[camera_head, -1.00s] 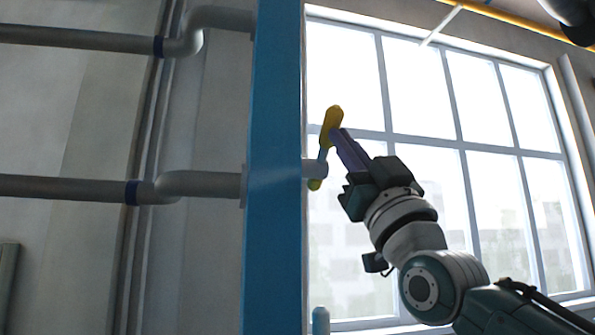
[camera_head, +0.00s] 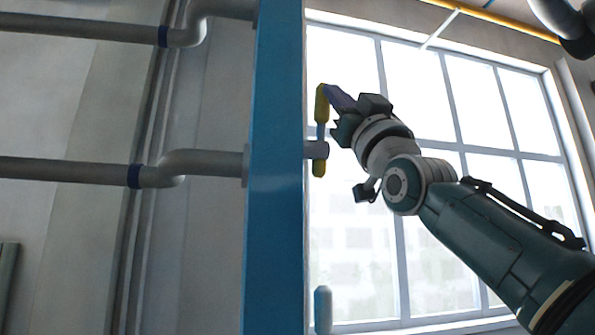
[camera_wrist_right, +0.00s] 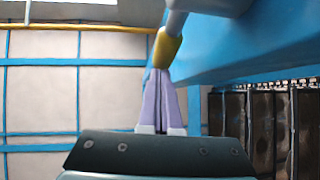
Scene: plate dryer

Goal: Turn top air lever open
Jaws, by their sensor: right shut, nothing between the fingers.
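The top air lever (camera_head: 321,104) is a yellow-ended handle on a short grey pipe stub (camera_head: 316,150) at the right side of the blue column. It stands nearly upright, with a larger yellow end up and a smaller one down. My right gripper (camera_head: 330,93) is shut and empty, its purple fingertips at the lever's upper yellow end. In the right wrist view the shut fingers (camera_wrist_right: 159,82) reach the lower tip of the yellow handle (camera_wrist_right: 167,48); they look touching or very close. My left gripper is not in view.
A tall blue column (camera_head: 275,200) stands just left of the lever. Grey pipes (camera_head: 70,170) run into it from the left. A rounded grey-blue piece (camera_head: 323,308) sits lower by the column. A large window (camera_head: 440,150) fills the background right.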

